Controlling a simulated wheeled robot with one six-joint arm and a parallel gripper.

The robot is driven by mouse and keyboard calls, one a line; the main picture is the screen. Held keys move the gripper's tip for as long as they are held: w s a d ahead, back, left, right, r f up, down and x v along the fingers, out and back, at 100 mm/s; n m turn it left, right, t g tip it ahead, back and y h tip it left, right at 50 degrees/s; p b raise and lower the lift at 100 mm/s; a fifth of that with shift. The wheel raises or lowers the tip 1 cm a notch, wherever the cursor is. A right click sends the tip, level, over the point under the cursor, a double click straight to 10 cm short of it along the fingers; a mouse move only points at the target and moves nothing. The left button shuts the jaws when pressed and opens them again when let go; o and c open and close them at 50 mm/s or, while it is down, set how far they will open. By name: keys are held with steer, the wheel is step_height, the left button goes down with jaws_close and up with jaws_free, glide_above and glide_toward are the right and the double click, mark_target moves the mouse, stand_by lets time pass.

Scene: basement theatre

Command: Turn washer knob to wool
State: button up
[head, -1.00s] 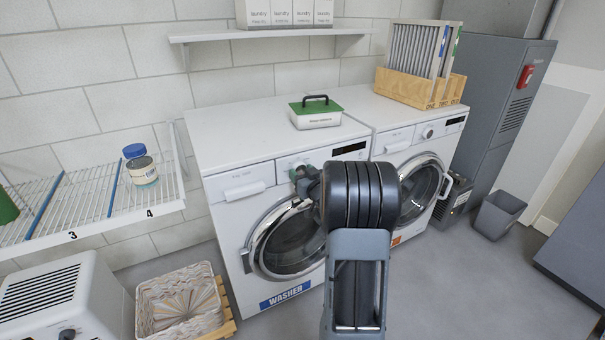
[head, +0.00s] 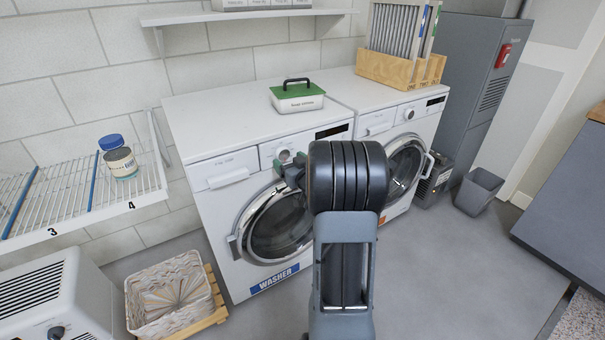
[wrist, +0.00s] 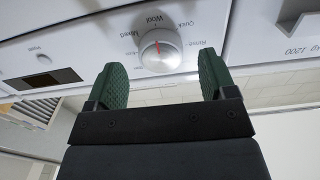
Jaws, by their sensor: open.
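The white washer (head: 215,205) stands left of the dryer, with a blue "WASHER" label at its foot. Its round knob (wrist: 160,50) shows in the wrist view, with a red mark pointing up toward the word "Wool" at the picture's top. "Mixed" is left of Wool, "Quick" and "Rinse" right. In the head view the knob (head: 285,156) is just left of my gripper. My gripper (wrist: 162,66) is open, its green fingers on either side of the knob, with gaps showing both sides. Whether the fingertips reach past the knob's face, I cannot tell.
A green-lidded box (head: 297,97) sits on the washer top. The dryer (head: 388,130) stands close on the right, with a wooden filter rack (head: 400,67) on it. A wire shelf (head: 80,195) and a wicker basket (head: 165,295) are left. The floor in front is clear.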

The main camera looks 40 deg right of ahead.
steer(key=s+a+p, duration=0.1)
steer(key=s, duration=1)
steer(key=shift+a, duration=0.25)
steer(key=shift+s, duration=0.1)
steer(key=w+a+r+g+h+p, duration=0.1)
steer(key=a+r+g+p, duration=0.7)
steer(key=r+p, duration=0.7)
steer(key=s+a+r+g+y+p, duration=0.1)
steer(key=s+a+r+g+p, duration=0.2)
steer(key=s+a+r+p, duration=0.2)
steer(key=s+a+r+n+g+y+p, duration=0.1)
steer(key=s+a+r+p, duration=0.4)
steer(key=a, duration=0.6)
steer(key=shift+s+a+r+n+g+y, duration=0.2)
steer(key=shift+s+a+n+g+y, duration=0.15)
steer(key=shift+s+g+y, duration=0.55)
steer(key=shift+s, duration=0.1)
